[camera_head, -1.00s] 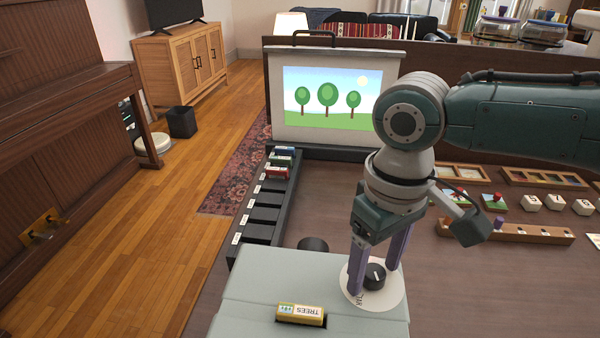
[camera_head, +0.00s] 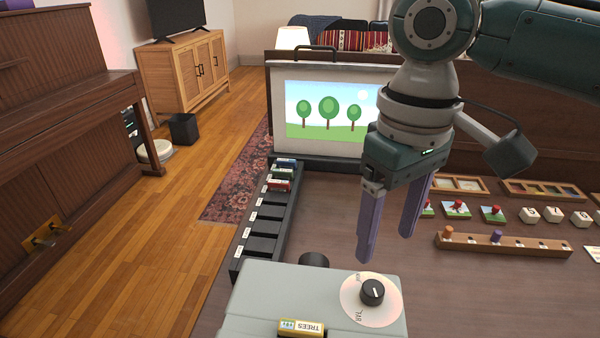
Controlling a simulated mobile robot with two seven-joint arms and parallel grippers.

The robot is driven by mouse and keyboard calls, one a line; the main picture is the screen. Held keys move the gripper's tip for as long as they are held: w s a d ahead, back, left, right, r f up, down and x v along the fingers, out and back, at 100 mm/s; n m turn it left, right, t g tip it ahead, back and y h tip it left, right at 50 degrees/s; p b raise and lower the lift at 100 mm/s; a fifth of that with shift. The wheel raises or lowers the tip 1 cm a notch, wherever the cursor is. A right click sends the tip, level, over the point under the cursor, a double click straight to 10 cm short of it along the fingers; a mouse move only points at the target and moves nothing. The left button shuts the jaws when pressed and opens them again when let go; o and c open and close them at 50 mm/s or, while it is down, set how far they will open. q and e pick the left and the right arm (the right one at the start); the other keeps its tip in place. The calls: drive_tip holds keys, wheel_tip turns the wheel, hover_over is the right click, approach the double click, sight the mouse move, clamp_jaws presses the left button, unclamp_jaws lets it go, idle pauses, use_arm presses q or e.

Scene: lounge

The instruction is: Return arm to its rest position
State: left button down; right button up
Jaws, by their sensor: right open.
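My right gripper (camera_head: 386,248) hangs from the arm that comes in from the upper right. Its two purple fingers are apart with nothing between them, in the air above and behind the dial. The black dial knob (camera_head: 372,291) sits on a round white plate on top of the pale grey box (camera_head: 275,290), and nothing touches it. A yellow cartridge marked TREES (camera_head: 302,328) sits in the box's slot at the bottom edge. The screen (camera_head: 310,110) behind shows three green trees and a sun. My left gripper is not in view.
A black slotted rack (camera_head: 258,225) with several small cartridges runs along the table's left edge. A wooden peg board (camera_head: 505,246), picture tiles and number blocks (camera_head: 555,216) lie on the right. The brown table (camera_head: 470,300) is bare in front of the peg board.

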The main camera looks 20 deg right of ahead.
drive_tip(key=s+a+n+t+y+p, duration=0.2)
drive_tip(key=s+a+n+y+p, duration=0.15)
drive_tip(key=s+a, duration=0.6)
drive_tip(key=s+d+r+m+t+h+p, duration=0.2)
drive_tip(key=s+d+r+m+h+p, duration=0.1)
drive_tip(key=s+d+r+p, duration=0.3)
wheel_tip(320, 180, up, 36)
drive_tip(key=p, duration=3.5)
drive_tip(key=shift+s+d, duration=0.15)
drive_tip(key=shift+s, duration=0.15)
